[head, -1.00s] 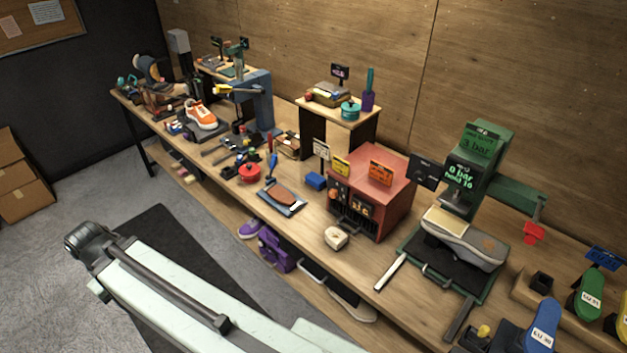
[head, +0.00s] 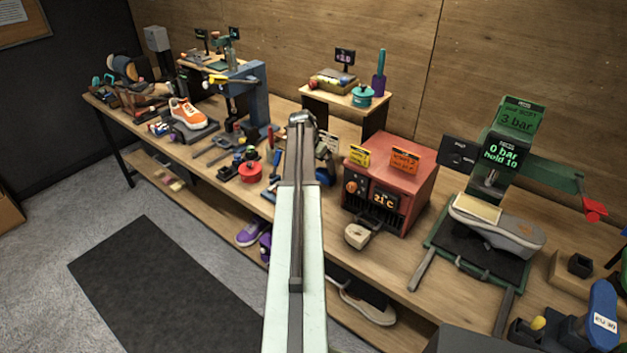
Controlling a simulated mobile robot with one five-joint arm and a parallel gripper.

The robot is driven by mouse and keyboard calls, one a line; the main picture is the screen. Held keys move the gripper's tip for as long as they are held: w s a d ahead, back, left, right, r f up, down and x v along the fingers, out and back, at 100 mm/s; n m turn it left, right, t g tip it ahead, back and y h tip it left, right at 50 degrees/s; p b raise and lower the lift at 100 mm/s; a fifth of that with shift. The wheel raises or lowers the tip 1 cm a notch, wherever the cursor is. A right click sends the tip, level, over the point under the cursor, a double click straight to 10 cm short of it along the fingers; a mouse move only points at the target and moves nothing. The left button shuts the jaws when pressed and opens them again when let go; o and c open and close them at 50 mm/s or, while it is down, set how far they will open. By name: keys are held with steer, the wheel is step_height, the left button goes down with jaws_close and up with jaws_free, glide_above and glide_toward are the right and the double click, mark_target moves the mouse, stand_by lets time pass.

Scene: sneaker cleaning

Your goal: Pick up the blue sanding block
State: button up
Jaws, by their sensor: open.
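The blue sanding block (head: 325,175) lies on the workbench just left of the red oven-like box. It is small in the head view and partly covered by my arm. My pale arm (head: 297,250) reaches up over the bench front to a dark joint. A dark grey part of my gripper (head: 322,157) shows just right of that arm, close to the block. The gripper is open, but its fingertips are mostly hidden. I cannot tell whether it touches the block.
A green press (head: 505,150) holds a grey shoe farther right. A red round pot (head: 250,172) and tools lie to the left. A small raised shelf (head: 347,103) stands behind.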

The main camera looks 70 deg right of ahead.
mark_target(324, 172)
steer(key=b+x, duration=0.2)
steer(key=x, duration=0.1)
steer(key=shift+s+d+b, duration=0.2)
steer(key=shift+b, duration=0.15)
steer(key=b+x, duration=0.4)
steer(key=x, duration=0.1)
steer(key=shift+s+b, duration=0.1)
steer(key=shift+b, duration=0.25)
steer(key=shift+d+r, duration=0.1)
steer(key=shift+r, duration=0.05)
steer(key=shift+c, duration=0.7)
steer(key=c, duration=1.2)
step_height(324, 172, up, 10)
steer(key=p, duration=1)
steer(key=shift+r+p, duration=0.2)
steer(key=shift+p, duration=0.15)
steer(key=shift+c, duration=0.2)
steer(key=shift+f, duration=0.1)
